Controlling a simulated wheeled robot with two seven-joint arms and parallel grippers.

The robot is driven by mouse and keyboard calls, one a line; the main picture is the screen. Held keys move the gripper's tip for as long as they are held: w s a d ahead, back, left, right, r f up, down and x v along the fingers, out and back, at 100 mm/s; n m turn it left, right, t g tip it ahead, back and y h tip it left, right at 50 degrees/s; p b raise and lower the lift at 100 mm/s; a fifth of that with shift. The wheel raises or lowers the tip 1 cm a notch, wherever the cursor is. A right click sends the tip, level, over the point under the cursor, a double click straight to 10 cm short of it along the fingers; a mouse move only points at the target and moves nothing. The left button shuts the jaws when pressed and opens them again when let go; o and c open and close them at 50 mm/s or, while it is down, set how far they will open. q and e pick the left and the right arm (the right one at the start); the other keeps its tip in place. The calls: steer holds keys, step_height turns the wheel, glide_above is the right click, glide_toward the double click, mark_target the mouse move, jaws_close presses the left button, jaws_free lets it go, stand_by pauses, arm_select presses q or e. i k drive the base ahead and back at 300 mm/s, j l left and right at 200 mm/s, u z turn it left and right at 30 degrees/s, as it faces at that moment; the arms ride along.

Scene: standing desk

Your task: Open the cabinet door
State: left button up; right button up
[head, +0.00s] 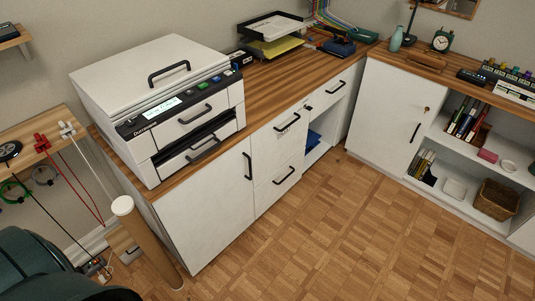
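A white cabinet door (207,217) below the printer stands shut, with a black vertical handle (248,166) near its right edge. A second white cabinet door (384,115) stands shut under the right-hand counter, with a black handle (415,133) and a small brass-coloured lock or key (427,109) near its right edge. I cannot tell from the picture which door the task means. Neither of my grippers is in view.
White drawers (278,178) with black handles adjoin the left door. A large printer (165,105) stands above it. A cardboard tube (148,240) leans near the left door's corner. Open shelves (475,165) adjoin the right door. The parquet floor (330,230) before both is clear.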

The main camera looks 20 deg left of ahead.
mark_target(202, 216)
steer(key=i+l+u, duration=1.25)
steer(key=l+u, duration=0.3)
steer(key=l, duration=0.8)
steer(key=l+u, duration=0.4)
steer(key=l, duration=0.75)
